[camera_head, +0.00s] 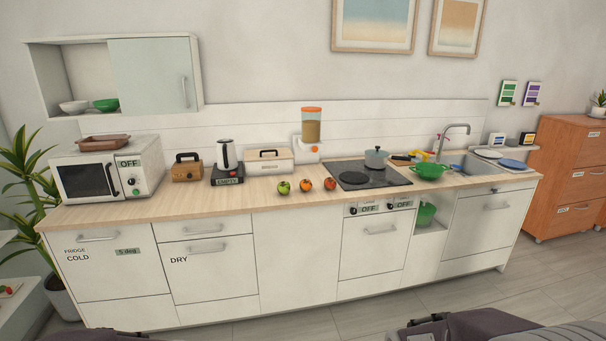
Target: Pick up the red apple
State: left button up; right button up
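A red apple (329,183) sits on the wooden countertop (225,199), near its front edge and just left of the black cooktop. It is the rightmost of three round fruits in a row. An orange fruit (305,185) is in the middle and a green one (284,187) is on the left. The fruits stand apart from each other. Dark parts of my own body show along the bottom edge, well away from the counter. I cannot make out either gripper's fingers in this view.
A cooktop (367,175) with a grey pot (376,158) is right of the apple. A dispenser (311,131) stands behind. The floor (370,312) before the cabinets looks clear.

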aim_at(330, 183)
jog(key=i+z, duration=0.25)
jog(key=i, duration=0.3)
jog(key=i+z, duration=0.2)
jog(key=i, duration=0.3)
jog(key=i+j+z, duration=0.1)
jog(key=i+z, duration=0.15)
jog(key=i, duration=0.3)
jog(key=i+j+z, duration=0.2)
jog(key=i, duration=0.3)
jog(key=i+j+z, duration=0.25)
jog(key=i, duration=0.25)
jog(key=i+j+z, duration=0.2)
jog(key=i+j, duration=0.25)
